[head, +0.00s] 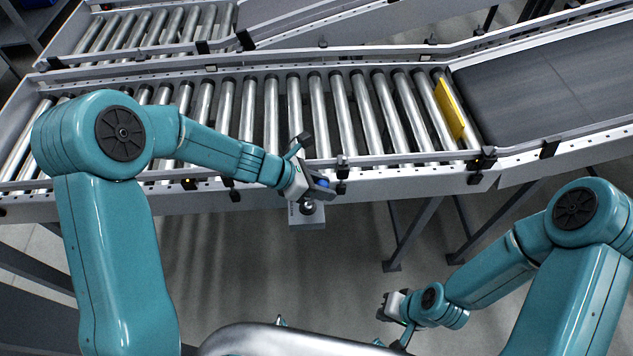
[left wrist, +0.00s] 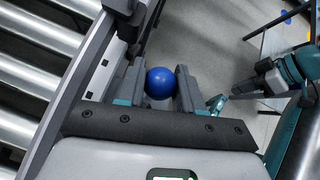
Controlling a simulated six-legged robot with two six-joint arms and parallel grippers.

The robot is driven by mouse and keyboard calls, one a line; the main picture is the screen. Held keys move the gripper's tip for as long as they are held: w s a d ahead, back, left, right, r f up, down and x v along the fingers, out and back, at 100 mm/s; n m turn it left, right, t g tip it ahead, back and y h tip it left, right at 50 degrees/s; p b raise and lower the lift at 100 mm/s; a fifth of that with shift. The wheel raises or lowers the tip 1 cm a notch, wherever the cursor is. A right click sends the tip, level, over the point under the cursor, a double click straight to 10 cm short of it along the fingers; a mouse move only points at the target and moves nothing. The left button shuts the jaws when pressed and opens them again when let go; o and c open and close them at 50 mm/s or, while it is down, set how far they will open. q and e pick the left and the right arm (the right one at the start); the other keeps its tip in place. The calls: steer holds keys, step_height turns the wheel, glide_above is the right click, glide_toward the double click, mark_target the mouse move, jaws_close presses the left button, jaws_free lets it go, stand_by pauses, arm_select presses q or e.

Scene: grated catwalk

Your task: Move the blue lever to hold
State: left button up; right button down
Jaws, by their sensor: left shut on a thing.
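The blue lever's round knob (left wrist: 159,83) sits between the two fingers of my left gripper (left wrist: 160,88) in the left wrist view. In the head view a bit of the blue knob (head: 321,183) shows at the tip of my left gripper (head: 318,184), which is shut on it. The lever's grey mounting box (head: 307,214) is below, on the front side of the conveyor. Its markings are too small to read, and the gripper hides the lever's shaft. My right gripper (head: 388,306) is low at the right, away from the lever; its jaws are unclear.
A roller conveyor (head: 330,176) runs behind the lever, with a side rail along its front edge. A yellow bar (head: 449,108) lies across it before a dark belt (head: 540,85). Grey support legs (head: 411,235) stand below. Open floor (head: 240,270) lies between my arms.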

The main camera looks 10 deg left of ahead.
arm_select(q)
steer(key=shift+d+f, duration=0.1)
steer(key=shift+d, duration=0.15)
stand_by(0.3)
steer(key=o, duration=1)
steer(key=p+v, duration=0.2)
steer(key=v, duration=1.4)
steer(key=shift+a, duration=0.15)
